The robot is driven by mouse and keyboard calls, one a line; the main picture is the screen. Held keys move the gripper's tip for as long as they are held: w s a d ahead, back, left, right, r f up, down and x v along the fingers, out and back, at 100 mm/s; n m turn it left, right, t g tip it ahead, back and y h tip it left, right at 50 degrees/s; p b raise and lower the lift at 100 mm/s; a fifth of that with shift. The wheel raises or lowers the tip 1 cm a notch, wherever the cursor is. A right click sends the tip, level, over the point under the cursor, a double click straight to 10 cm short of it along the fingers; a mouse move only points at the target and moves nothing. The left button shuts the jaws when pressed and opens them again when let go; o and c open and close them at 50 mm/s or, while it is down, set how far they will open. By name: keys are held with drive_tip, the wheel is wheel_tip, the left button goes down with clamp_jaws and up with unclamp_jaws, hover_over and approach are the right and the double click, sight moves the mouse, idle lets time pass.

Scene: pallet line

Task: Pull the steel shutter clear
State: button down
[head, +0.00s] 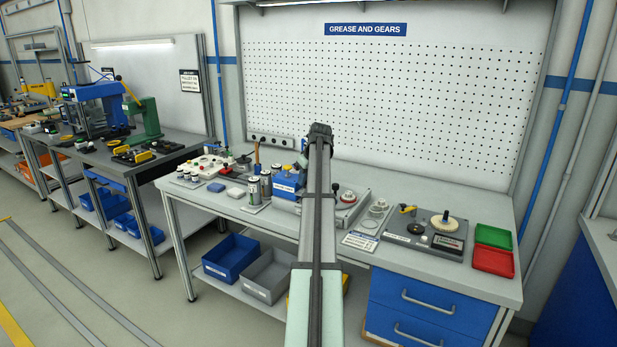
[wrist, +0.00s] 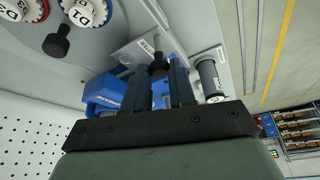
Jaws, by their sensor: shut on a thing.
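My gripper (wrist: 164,75) shows in the wrist view, its two dark fingers shut on a small dark knob (wrist: 158,60). The knob sits at a blue unit (wrist: 104,92), with a pale grey plate (wrist: 128,52) bearing a white label just beyond it. The plate may be the steel shutter; the fingers hide how the knob joins it. In the head view the blue unit (head: 286,184) stands on the bench, partly behind my arm. My gripper is hidden there by my arm.
Grey cans (head: 253,188) stand left of the blue unit. Right are a round dial device (head: 347,200), a grey fixture (head: 425,236) with a cream knob, and green (head: 493,237) and red (head: 492,261) trays. A dark cylinder (wrist: 210,80) stands close beside my fingers.

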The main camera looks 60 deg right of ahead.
drive_tip(key=c, duration=1.2)
unclamp_jaws()
drive_tip(key=shift+r, duration=0.1)
drive_tip(key=v, duration=1.3)
drive_tip(key=shift+s+r, duration=0.15)
drive_tip(key=shift+r, duration=0.15)
drive_tip(key=shift+m, duration=0.3)
